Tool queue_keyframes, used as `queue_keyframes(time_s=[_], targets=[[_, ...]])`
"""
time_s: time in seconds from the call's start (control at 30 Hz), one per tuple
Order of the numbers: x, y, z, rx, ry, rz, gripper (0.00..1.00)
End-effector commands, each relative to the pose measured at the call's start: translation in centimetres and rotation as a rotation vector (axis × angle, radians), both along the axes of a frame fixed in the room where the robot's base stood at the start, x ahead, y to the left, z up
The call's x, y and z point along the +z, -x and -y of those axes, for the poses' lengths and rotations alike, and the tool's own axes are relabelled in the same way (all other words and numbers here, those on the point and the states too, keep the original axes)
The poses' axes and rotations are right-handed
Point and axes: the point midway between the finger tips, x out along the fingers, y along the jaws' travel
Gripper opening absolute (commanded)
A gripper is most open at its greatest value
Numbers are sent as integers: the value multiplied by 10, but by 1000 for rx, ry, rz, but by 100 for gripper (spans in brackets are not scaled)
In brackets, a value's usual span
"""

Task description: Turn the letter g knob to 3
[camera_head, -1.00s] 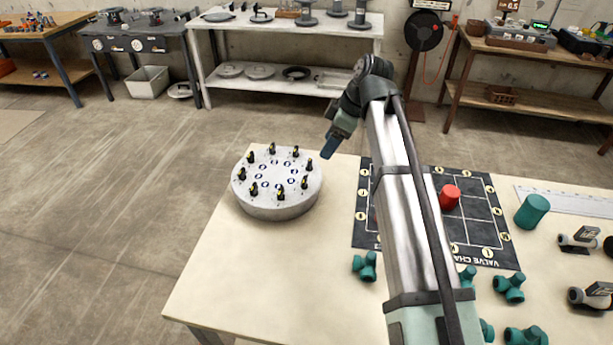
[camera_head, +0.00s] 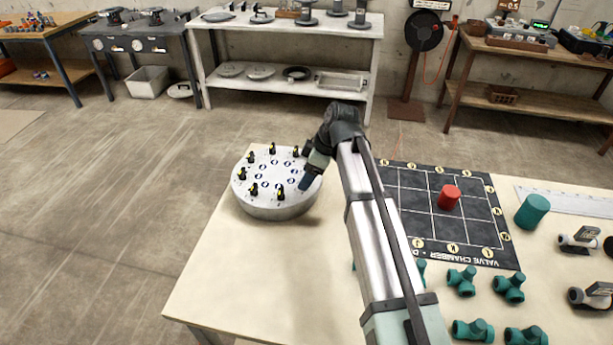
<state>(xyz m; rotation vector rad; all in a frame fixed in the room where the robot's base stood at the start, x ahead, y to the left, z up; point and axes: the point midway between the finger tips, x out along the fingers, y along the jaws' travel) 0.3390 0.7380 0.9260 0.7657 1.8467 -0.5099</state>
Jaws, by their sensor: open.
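A round grey drum (camera_head: 268,207) stands on the table's left part. Several small black knobs with yellow marks stand in a ring on its top, such as one at the front (camera_head: 281,193), one at the left (camera_head: 242,174) and one at the back (camera_head: 272,149). Blue-white marks lie inside the ring. The letters and numbers are too small to read, so I cannot tell which knob is g. My gripper (camera_head: 306,184) is over the drum's right edge, pointing down, and hides the knobs there. Its fingertips are small in view; I cannot tell whether it touches a knob.
A black valve chamber grid mat (camera_head: 430,235) with a red cylinder (camera_head: 449,197) lies to the right. A green cylinder (camera_head: 532,212), several green pipe fittings (camera_head: 461,281) and grey valves (camera_head: 580,240) are further right. The table's front left (camera_head: 240,275) is clear.

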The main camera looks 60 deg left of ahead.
Motion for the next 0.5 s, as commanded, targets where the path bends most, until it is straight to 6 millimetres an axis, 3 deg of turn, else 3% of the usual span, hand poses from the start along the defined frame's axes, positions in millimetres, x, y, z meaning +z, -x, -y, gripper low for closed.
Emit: queue_keyframes(time_s=[0.2,0.5], targets=[[-11,3,-3,0,0,0,65],[-12,4,-4,0,-1,1,65]])
